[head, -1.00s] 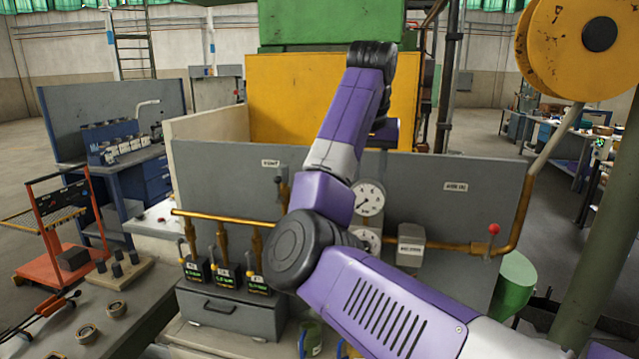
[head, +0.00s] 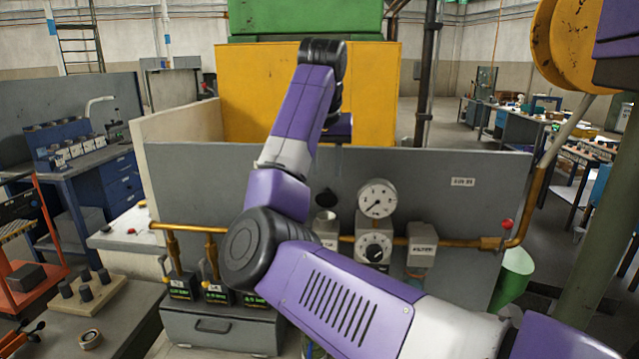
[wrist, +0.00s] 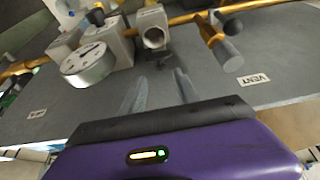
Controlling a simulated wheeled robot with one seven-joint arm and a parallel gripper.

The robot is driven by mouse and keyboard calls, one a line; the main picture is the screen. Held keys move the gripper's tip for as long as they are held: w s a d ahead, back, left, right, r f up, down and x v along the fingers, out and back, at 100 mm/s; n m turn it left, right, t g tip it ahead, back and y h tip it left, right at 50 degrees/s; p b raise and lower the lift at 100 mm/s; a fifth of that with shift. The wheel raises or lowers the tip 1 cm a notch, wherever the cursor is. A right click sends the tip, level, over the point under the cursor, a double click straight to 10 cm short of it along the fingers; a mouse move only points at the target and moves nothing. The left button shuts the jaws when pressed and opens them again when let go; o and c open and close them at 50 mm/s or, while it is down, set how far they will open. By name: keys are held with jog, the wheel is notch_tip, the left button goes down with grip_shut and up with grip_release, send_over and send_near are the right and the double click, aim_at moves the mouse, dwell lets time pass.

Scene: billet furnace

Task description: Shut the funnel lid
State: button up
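A grey funnel-like fitting (head: 326,222) stands on the grey panel, just left of the gauges and partly behind my arm. A small dark piece (head: 325,198) above it may be its lid, standing open; I cannot be sure. In the wrist view a round open mouth (wrist: 154,39) faces the camera, with small dark parts below it that may be the hinge. My gripper (wrist: 161,92) points at the panel near this mouth. Its two blurred grey fingers stand apart with nothing between them, and I see no contact. In the head view the fingertips are not clear.
A pressure gauge (head: 377,198) and a second dial (head: 373,246) sit right of the funnel. A brass pipe (head: 470,244) runs along the panel to a red-knobbed valve (head: 506,226). In the wrist view a grey-ended brass handle (wrist: 226,52) stands beside the mouth, near the VENT label (wrist: 254,79).

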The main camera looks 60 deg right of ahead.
aim_at(327, 190)
jog(key=p+x, duration=0.1)
jog(key=x, duration=0.5)
jog(key=shift+w+d+f, duration=0.15)
jog(key=shift+f, duration=0.15)
grip_shut()
